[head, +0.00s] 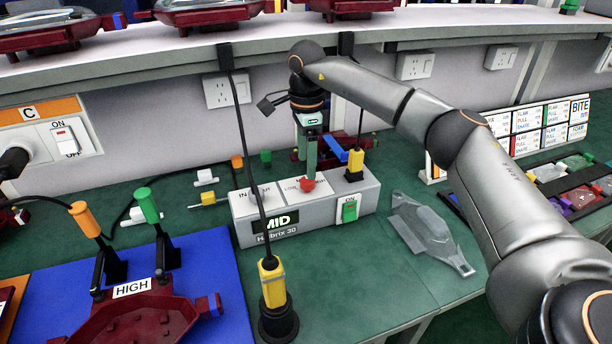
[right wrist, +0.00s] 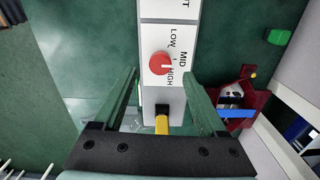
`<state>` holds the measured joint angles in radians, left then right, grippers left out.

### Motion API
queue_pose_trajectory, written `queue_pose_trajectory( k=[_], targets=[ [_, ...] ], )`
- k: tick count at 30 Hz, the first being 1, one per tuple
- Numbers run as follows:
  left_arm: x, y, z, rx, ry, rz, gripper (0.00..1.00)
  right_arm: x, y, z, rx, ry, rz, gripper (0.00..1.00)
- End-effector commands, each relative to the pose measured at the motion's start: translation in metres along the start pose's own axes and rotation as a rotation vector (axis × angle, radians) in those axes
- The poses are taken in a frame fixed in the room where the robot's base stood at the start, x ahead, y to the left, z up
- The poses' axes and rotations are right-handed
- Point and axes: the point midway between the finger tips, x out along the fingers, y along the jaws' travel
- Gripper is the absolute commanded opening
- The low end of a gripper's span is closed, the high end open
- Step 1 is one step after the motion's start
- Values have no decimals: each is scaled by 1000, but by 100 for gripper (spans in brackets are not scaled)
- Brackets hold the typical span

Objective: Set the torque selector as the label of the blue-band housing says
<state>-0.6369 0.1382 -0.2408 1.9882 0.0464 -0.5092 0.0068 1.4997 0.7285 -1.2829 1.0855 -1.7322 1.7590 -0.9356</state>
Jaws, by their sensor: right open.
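The torque selector is a red knob (head: 307,184) on a grey box (head: 352,202) whose display reads MID (head: 275,223). The right wrist view shows the knob (right wrist: 160,63) beside the printed words LOW, MID and HIGH. My right gripper (head: 308,170) is above the knob, pointing down. In the right wrist view its green fingers (right wrist: 161,75) are open, with the knob between or just beyond their tips; contact cannot be told.
Another yellow plug (head: 355,163) stands in the box's right end. Behind is a dark red piece with a blue bar (head: 336,149). A clear lamp cover (head: 428,232) lies right.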

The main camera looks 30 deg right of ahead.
Motion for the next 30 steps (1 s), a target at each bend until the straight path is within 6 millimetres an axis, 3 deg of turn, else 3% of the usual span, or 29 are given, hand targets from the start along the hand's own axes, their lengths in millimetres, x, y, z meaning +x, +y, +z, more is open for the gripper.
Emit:
queue_pose_trajectory(
  k=[3,9,20,30],
  targets=[
    [1,1,-1,1,4,3,0,23,0,0,0,0,2,74],
    [1,2,-4,2,10,5,0,43,0,0,0,0,1,74],
    [1,2,-4,4,10,6,0,47,0,0,0,-1,-1,74],
    [2,2,-1,4,5,6,0,47,0,0,0,-1,-1,36]
  ],
)
